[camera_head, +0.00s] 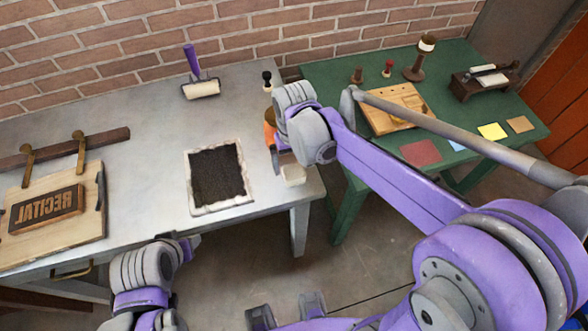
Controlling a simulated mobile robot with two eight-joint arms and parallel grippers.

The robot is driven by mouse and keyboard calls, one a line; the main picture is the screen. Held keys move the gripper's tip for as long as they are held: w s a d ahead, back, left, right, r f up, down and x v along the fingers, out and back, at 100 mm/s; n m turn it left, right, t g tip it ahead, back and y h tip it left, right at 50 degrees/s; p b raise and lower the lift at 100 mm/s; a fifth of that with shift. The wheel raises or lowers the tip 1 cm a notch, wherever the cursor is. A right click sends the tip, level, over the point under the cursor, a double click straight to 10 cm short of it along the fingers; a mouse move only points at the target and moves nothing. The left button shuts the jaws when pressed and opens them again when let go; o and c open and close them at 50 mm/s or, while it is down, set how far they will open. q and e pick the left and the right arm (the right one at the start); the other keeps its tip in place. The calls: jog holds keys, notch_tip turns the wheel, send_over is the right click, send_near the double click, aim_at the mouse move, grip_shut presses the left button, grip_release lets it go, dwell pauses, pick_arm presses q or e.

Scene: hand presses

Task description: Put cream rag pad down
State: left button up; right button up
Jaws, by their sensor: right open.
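A small cream rag pad (293,175) lies by the front right corner of the grey metal table (120,135). My right gripper (280,160) is open just above and beside the pad, pointing down. My own wrist partly hides this spot, and I cannot tell whether the fingers touch the pad. My left arm comes in at the lower left, in front of the table edge. Its fingers cannot be made out.
An orange object (269,130) is partly hidden behind my right wrist. A green table (455,125) with a wooden board and coloured sheets stands right.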

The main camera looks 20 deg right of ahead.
aim_at(294, 171)
notch_tip(294, 171, up, 7)
jog(key=s+d+f+t, duration=0.2)
jog(key=s+d+f, duration=0.1)
jog(key=s, duration=0.4)
jog(key=s+d+f+t, duration=0.3)
jog(key=s, duration=0.3)
jog(key=shift+s+d, duration=0.35)
dwell(0.7)
